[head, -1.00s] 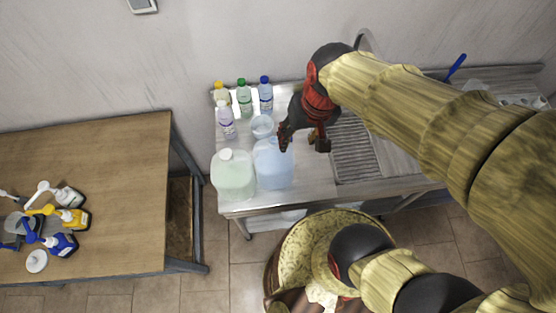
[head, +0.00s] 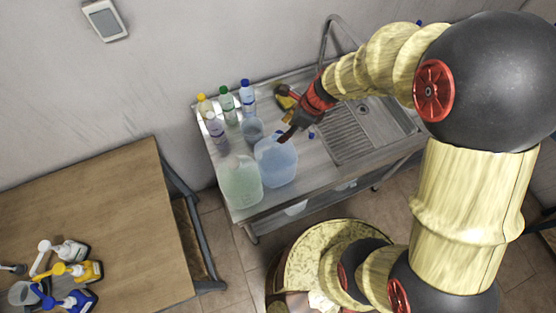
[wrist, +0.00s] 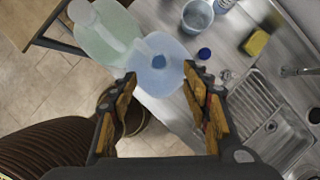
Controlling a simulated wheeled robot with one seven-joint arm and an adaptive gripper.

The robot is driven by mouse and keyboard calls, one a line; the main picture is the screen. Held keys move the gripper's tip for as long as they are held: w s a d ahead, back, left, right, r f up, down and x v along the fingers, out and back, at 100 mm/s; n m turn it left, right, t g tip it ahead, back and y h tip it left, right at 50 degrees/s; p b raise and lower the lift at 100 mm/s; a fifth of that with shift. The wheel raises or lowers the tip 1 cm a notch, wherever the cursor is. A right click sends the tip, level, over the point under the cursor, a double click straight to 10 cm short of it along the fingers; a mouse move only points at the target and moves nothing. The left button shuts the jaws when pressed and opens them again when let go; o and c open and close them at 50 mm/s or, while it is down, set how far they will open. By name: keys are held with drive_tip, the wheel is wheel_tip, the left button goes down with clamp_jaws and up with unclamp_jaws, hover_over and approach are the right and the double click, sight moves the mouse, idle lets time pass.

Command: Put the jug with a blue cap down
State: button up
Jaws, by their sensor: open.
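The translucent blue jug (head: 276,160) stands upright on the steel counter (head: 276,205), close beside a pale green jug (head: 240,181). It also shows in the wrist view (wrist: 160,78), with a darker blue round spot at its mouth. A loose blue cap (wrist: 204,53) lies on the counter right of it; it shows small in the head view (head: 311,135). My gripper (head: 289,136) is open at the top of the blue jug. In the wrist view its fingertips (wrist: 160,74) are on either side of the jug's lower part; contact cannot be told.
Bottles with yellow (head: 205,104), green (head: 227,104) and blue (head: 247,97) caps, a lilac bottle (head: 215,129) and a clear cup (head: 252,130) stand behind the jugs. A yellow sponge (wrist: 256,43) and the sink (head: 372,130) are right. A wooden table (head: 95,215) holds spray bottles.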

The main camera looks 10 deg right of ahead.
sight(277, 137)
drive_tip(key=shift+a+x, duration=0.2)
drive_tip(key=shift+x, duration=3.75)
drive_tip(key=shift+r, duration=0.1)
drive_tip(key=shift+c, duration=1.3)
clamp_jaws()
